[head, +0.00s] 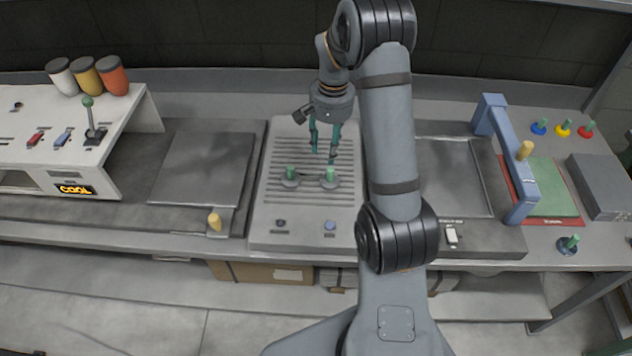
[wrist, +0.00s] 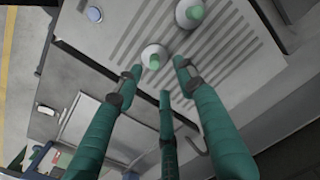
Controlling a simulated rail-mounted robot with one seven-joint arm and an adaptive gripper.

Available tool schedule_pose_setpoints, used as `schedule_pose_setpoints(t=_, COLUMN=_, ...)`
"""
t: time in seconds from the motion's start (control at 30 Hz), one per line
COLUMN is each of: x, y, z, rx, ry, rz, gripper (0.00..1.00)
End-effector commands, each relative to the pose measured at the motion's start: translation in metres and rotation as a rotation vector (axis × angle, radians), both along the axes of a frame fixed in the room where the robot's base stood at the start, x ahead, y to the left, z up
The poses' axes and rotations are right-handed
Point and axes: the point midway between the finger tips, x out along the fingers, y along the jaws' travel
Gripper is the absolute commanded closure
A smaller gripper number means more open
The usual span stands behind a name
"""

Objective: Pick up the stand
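Two small stands with round grey bases and green pegs stand upright on a ribbed grey plate: a left one (head: 290,177) and a right one (head: 330,179). Both also show in the wrist view, the right one (wrist: 153,57) nearer the fingers and the left one (wrist: 188,13) at the top edge. A similar stand with a darker base (head: 568,244) is at the far right; which one the task means I cannot tell. My gripper (head: 325,145), with teal fingers, is open and empty above and behind the right stand. The fingers (wrist: 155,83) appear spread and apart from it.
A white console (head: 75,135) with a lever is at left. A flat dark panel (head: 203,168) lies left of the ribbed plate (head: 262,205).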

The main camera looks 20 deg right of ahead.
Motion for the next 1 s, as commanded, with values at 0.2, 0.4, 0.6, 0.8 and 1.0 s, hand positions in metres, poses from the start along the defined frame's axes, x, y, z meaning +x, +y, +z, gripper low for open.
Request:
schedule_pose_setpoints(t=0.2, x=-0.003, y=-0.010, z=0.003, rx=-0.023, ry=0.025, rz=-0.646, gripper=0.62)
schedule_pose_setpoints(t=0.4, x=-0.005, y=-0.009, z=0.003, rx=-0.017, ry=0.038, rz=-1.038, gripper=0.62)
schedule_pose_setpoints(t=0.6, x=-0.006, y=-0.009, z=-0.009, rx=-0.016, ry=0.045, rz=-1.157, gripper=0.62)
schedule_pose_setpoints(t=0.8, x=-0.006, y=-0.009, z=-0.039, rx=-0.015, ry=0.044, rz=-1.158, gripper=0.62)
schedule_pose_setpoints(t=1.0, x=-0.006, y=-0.011, z=-0.053, rx=-0.015, ry=0.043, rz=-1.158, gripper=0.62)
